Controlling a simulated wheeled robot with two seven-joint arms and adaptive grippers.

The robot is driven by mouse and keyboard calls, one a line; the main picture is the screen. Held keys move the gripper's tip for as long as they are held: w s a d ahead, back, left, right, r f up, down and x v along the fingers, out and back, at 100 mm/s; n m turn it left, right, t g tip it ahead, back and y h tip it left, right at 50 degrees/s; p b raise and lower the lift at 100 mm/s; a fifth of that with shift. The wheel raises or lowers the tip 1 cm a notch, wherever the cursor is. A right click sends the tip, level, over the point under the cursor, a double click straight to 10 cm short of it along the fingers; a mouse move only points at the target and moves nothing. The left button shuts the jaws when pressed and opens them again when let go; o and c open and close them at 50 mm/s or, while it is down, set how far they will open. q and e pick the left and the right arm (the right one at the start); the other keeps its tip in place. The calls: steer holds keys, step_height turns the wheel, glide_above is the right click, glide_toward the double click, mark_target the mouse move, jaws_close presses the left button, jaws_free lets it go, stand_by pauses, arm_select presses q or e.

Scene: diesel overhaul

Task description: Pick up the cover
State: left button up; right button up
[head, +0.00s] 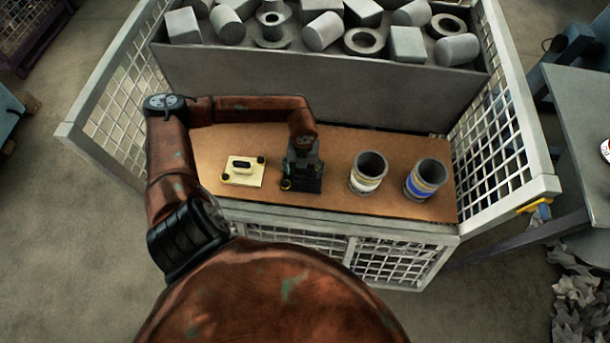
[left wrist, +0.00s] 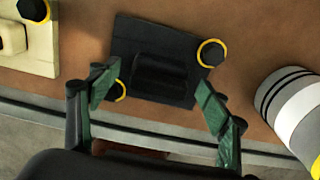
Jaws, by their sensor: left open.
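A black cover (head: 302,186), a flat plate with a raised handle and yellow-ringed black knobs at two corners, lies on the brown board. In the left wrist view the black cover (left wrist: 135,40) sits slightly turned, with its handle between the fingers. My left gripper (head: 301,163) is over it, and in the left wrist view the open gripper (left wrist: 155,85) has its green-padded fingers on either side of the handle, apart from it. A cream cover (head: 243,180) of similar shape lies to the left; part of it shows in the left wrist view (left wrist: 38,62). My right gripper is out of view.
Two cylinders, one with white bands (head: 367,184) and one with a blue band (head: 421,190), stand right of the black cover. Behind is a grey bin wall (head: 330,90) with metal parts above. Mesh side panels (head: 500,130) flank the board.

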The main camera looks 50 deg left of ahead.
arm_select(q)
steer(key=shift+f, duration=0.5)
steer(key=shift+c, duration=0.4)
steer(key=shift+r, duration=0.1)
steer(key=c, duration=1.4)
